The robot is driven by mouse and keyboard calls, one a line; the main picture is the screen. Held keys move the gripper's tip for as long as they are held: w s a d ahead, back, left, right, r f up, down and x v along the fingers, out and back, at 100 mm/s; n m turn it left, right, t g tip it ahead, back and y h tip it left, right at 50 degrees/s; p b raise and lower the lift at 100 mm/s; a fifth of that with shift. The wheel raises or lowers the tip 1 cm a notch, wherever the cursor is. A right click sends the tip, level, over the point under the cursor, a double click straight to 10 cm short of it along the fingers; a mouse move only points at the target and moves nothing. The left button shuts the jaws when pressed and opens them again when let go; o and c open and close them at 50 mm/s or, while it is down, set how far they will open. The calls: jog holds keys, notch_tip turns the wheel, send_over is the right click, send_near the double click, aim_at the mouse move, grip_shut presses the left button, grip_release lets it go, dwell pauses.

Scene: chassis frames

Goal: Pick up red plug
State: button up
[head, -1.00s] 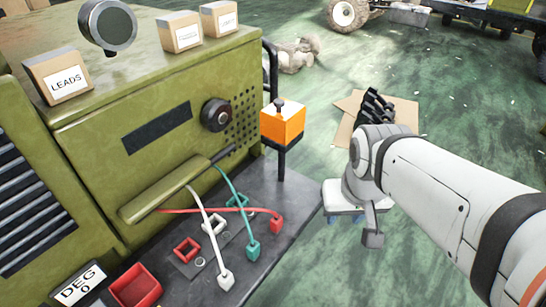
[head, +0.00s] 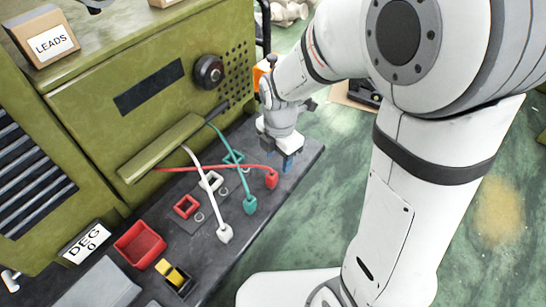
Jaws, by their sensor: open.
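The red plug (head: 271,180) lies on the dark bench shelf at the end of a red lead that runs left to the green cabinet. My gripper (head: 288,163) is above and just right of the red plug, pointing down, and appears apart from it. Its jaws are open and hold nothing that I can see. The teal plug (head: 249,205) and the white plug (head: 225,234) lie nearer the front, each on its own lead.
Red (head: 186,206), white and teal square frames sit on the shelf (head: 285,202) behind the plugs. A red bin (head: 140,245) and a yellow-and-black item (head: 173,276) are at front left. The green cabinet (head: 110,140) rises behind. Green floor lies right of the shelf.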

aim_at(271, 175)
jog(key=shift+w+a+f+n, duration=0.25)
jog(key=shift+a+f+n, duration=0.45)
jog(key=shift+n, duration=0.5)
jog(key=shift+f, duration=0.4)
jog(key=f, duration=0.7)
jog(key=shift+w+a+f+p, duration=0.15)
jog(key=shift+w+a+p, duration=0.1)
jog(key=shift+p, duration=0.1)
grip_shut()
